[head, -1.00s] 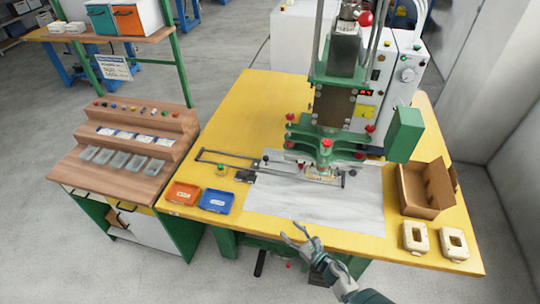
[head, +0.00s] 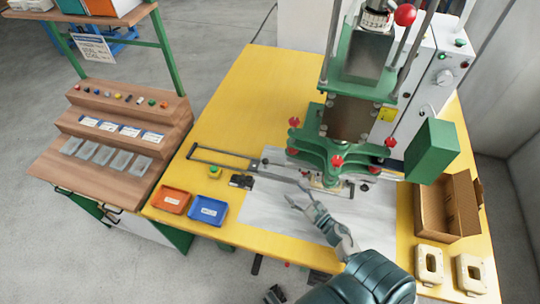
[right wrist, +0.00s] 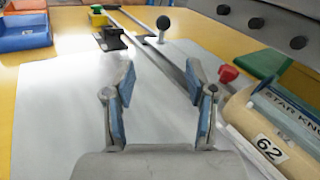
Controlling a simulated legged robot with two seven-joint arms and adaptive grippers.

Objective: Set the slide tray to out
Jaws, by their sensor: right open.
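The slide tray's long metal rails (head: 222,156) run from the left of the yellow table to beneath the green press (head: 340,155). A cream part with a "62" label (right wrist: 272,148) sits at the press end, low at the right of the right wrist view. A black ball knob (right wrist: 163,22) stands up beside the rails, ahead of my gripper. My right gripper (head: 296,192) is open and empty over the white sheet, in front of the rails. In the right wrist view its spread fingers (right wrist: 160,75) point toward the rails and knob.
An orange bin (head: 171,200) and a blue bin (head: 206,209) stand at the table's front left. An open cardboard box (head: 446,205) and two cream frames (head: 429,264) are at the right. A red knob (right wrist: 228,73) is close right of my fingers. The white sheet (head: 270,212) is mostly clear.

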